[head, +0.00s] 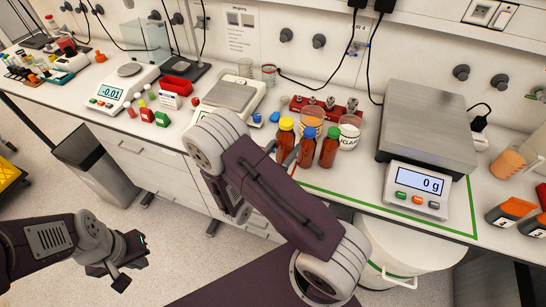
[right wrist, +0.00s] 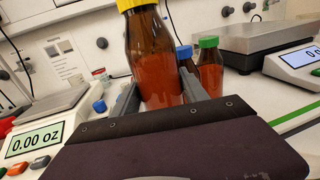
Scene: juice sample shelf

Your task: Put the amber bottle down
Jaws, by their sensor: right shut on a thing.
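The amber bottle with a yellow cap (head: 285,140) stands upright at the left of a row of three in the head view. In the right wrist view the same bottle (right wrist: 155,62) is between the two fingers of my right gripper (right wrist: 165,97), which is shut on it. Its base is hidden, so I cannot tell whether it touches the bench. In the head view my own right arm hides most of that gripper. My left gripper (head: 128,262) is open and empty, low over the floor, away from the bench.
A blue-capped bottle (head: 306,149) and a green-capped bottle (head: 329,149) stand close to the right. Behind them are a sugar tub (head: 349,134) and a red rack (head: 311,105). A large scale (head: 425,128) reads 0 g. Green tape (head: 420,226) edges the bench there.

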